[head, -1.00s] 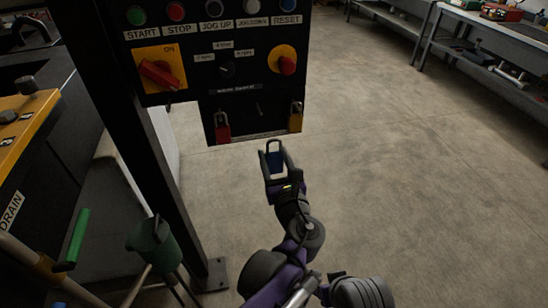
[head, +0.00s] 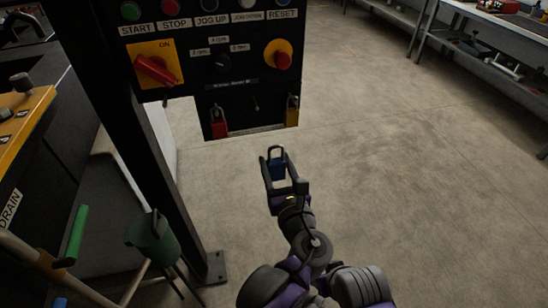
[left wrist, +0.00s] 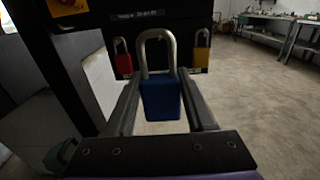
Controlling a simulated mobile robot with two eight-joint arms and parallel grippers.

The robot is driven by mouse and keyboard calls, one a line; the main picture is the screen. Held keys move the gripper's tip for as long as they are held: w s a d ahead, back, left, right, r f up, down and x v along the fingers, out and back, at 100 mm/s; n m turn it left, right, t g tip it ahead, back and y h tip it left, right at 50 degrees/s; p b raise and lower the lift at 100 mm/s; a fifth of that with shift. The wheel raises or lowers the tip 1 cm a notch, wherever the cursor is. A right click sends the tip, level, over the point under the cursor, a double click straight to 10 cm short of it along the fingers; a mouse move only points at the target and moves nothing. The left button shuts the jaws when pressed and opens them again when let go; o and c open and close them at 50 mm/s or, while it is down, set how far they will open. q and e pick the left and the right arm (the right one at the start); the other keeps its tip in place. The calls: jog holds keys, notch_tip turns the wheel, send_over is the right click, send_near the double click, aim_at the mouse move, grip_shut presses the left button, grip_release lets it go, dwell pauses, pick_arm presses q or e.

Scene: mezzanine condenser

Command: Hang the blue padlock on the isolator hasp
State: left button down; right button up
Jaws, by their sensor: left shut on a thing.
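The blue padlock (head: 276,168) is upright between the fingers of my left gripper (head: 283,186), below and in front of the panel. In the left wrist view the blue padlock (left wrist: 160,99) shows its body between the two fingers, its steel shackle pointing up. My left gripper is shut on it. The isolator (head: 155,70) is a red rotary handle on a yellow plate at the panel's left, beside an "ON" mark. In the left wrist view only a corner of the yellow plate (left wrist: 68,6) shows. I cannot make out the hasp clearly. My right gripper is not in view.
A red padlock (head: 219,121) and a yellow padlock (head: 292,111) hang at the panel's lower edge. A black post (head: 150,165) carries the panel on the left. A green funnel-like vessel (head: 152,240) stands beside it. The floor to the right is clear up to the workbenches (head: 490,60).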

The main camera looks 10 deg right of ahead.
pick_arm(q)
jog(key=shift+s+r, duration=0.1)
jog(key=shift+s, duration=1.3)
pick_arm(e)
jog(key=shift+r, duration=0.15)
